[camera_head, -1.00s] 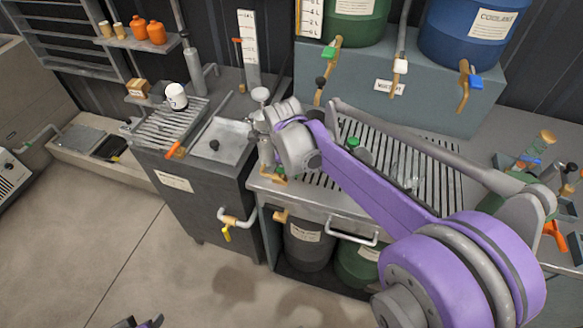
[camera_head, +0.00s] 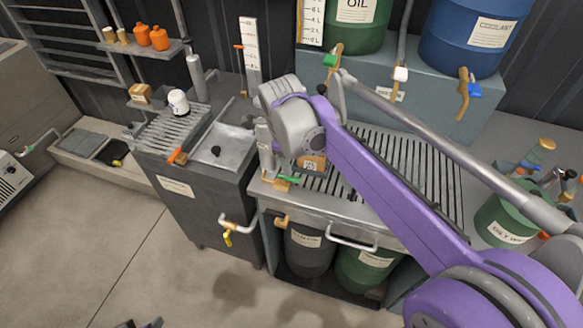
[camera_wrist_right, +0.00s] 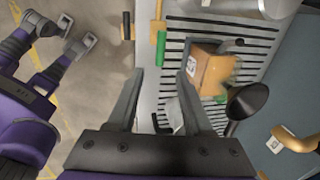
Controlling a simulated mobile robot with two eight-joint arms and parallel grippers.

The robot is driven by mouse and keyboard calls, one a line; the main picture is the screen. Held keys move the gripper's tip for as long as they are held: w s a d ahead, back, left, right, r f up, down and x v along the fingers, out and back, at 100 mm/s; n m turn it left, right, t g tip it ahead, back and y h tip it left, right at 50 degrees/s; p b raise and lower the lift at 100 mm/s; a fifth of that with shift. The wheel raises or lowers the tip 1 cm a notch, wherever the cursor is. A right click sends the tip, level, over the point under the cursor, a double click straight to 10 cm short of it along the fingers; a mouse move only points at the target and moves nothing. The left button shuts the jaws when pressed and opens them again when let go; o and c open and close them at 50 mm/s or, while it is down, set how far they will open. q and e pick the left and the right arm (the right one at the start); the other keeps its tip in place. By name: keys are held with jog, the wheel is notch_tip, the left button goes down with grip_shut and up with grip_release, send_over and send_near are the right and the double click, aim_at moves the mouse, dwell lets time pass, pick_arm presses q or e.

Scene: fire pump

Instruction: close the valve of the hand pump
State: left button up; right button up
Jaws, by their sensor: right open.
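The hand pump (camera_head: 265,140) stands at the left end of the slatted metal bench, partly hidden by my right wrist. Its brass outlet has a valve with a green handle (camera_head: 287,180); this handle shows in the right wrist view (camera_wrist_right: 161,48), lying roughly in line with the brass pipe. My right gripper (camera_wrist_right: 160,82) is open and empty, with the green handle just beyond and between its fingertips, apart from them. In the head view my right wrist hides its fingers. My left gripper (camera_wrist_right: 75,32) is low over the floor, its two fingers apart.
A cardboard box (camera_head: 312,164) lies on the slats close beside the right finger. A black round knob (camera_wrist_right: 247,101) is near it. Green (camera_head: 350,22) and blue (camera_head: 470,40) drums with taps stand behind. The floor in front is clear.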

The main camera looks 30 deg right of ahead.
jog(key=shift+s+a+r, duration=0.1)
jog(key=shift+r, duration=0.6)
jog(key=shift+s+a+r, duration=0.1)
jog(key=shift+r, duration=0.55)
